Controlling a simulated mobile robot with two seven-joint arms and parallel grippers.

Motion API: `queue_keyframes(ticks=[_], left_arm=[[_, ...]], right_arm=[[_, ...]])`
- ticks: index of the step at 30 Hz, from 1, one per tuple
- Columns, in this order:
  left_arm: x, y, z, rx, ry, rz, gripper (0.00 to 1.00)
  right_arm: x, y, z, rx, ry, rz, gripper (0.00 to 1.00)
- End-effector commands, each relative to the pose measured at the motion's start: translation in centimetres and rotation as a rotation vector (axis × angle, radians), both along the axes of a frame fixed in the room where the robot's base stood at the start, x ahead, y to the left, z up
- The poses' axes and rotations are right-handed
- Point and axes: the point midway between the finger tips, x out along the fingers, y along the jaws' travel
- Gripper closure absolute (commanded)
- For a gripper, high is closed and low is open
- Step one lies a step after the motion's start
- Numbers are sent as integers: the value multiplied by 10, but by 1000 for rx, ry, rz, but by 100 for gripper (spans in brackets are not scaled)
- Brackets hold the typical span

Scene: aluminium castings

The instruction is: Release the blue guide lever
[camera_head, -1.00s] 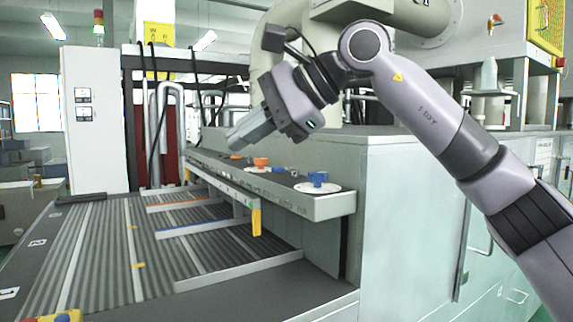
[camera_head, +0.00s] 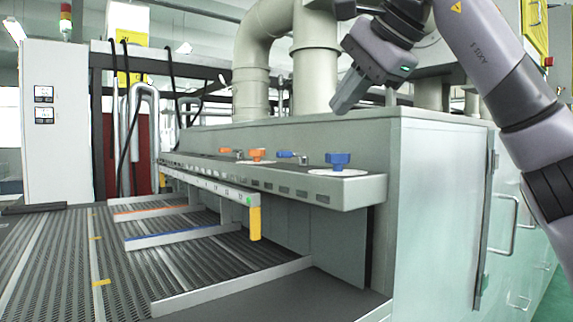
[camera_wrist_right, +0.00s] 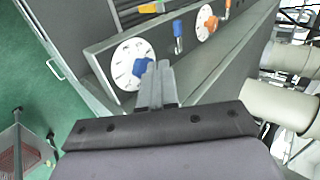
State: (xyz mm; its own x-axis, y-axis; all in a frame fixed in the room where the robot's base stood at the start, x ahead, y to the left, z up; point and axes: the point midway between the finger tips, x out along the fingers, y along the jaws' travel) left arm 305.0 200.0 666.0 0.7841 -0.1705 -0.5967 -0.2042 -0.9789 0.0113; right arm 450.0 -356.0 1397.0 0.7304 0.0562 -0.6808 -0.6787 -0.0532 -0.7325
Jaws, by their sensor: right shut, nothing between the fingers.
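The blue guide lever (camera_head: 287,154) is on the ledge of the machine in the head view, between the orange and blue knobs. It also shows in the right wrist view (camera_wrist_right: 177,29), beyond my fingertips. My right gripper (camera_head: 340,108) is shut and empty, above the ledge and apart from the lever. In the wrist view its closed fingers (camera_wrist_right: 157,68) appear beside the blue knob (camera_wrist_right: 142,67) and partly cover its white dial. The lever's pivot is too small to make out clearly. My left gripper is not in view.
The blue knob (camera_head: 338,160) stands on its dial at the near end of the ledge. An orange knob (camera_head: 257,154) and orange lever (camera_head: 227,150) are farther along. A slatted conveyor (camera_head: 75,262) with orange and blue guide rails lies left, below the ledge. Thick pipes (camera_head: 315,65) rise behind.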

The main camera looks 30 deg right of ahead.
Motion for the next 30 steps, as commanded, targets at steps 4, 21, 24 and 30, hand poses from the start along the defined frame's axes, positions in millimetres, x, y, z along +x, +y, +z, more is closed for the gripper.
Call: queue_keyframes(ticks=[4,21,24,30], left_arm=[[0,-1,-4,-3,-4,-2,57],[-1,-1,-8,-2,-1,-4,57],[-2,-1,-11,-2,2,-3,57],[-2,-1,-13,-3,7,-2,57]], right_arm=[[0,0,-6,0,-1,0,100],[16,1,-22,0,3,0,100],[30,2,-36,0,4,0,100],[62,5,-65,0,4,-1,100]])
